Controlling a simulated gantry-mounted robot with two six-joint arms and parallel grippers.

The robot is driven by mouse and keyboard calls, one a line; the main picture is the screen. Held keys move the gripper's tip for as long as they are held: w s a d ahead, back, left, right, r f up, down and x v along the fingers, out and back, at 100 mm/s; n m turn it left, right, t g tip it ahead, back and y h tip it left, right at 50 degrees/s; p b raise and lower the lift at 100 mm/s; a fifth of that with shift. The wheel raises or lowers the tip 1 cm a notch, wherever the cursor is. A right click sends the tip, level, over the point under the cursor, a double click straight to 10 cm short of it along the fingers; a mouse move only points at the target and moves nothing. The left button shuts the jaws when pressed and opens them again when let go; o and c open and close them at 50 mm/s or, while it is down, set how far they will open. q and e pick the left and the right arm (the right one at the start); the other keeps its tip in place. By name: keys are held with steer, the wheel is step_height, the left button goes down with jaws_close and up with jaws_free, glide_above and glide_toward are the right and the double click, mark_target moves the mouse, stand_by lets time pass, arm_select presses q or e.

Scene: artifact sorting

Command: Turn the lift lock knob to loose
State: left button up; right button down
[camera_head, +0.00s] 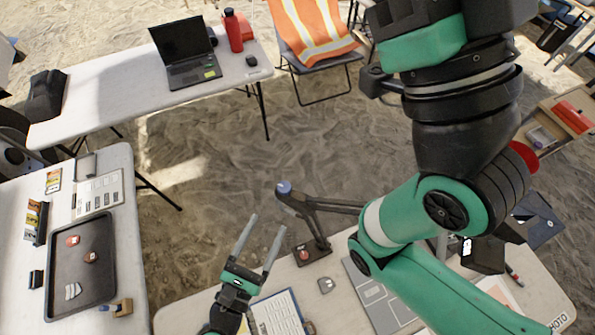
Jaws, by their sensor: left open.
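I cannot pick out the lift lock knob for certain. A black jointed stand (322,208) with a round blue cap (284,187) at its raised left end rises from the near table. A red round part (524,157) shows partly behind my large green arm at right; I cannot tell what it belongs to. My left gripper (268,222) is at the bottom centre, fingers apart and empty, pointing up the picture. It is left of the stand and apart from it in the picture. My right gripper is not in view.
The near table (180,318) holds a clipboard (278,314), a small grey piece (326,285) and a laptop-like grey panel (378,290). The left table (125,200) has a dark tray (100,295) with several fragments. A laptop (186,55) and red bottle (233,30) stand on the back table.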

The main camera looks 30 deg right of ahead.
mark_target(282, 194)
arm_select(q)
steer(key=b+x, duration=0.1)
steer(key=x, duration=1)
steer(key=shift+w+d+b, duration=0.2)
steer(key=shift+w+b, duration=0.1)
jaws_close()
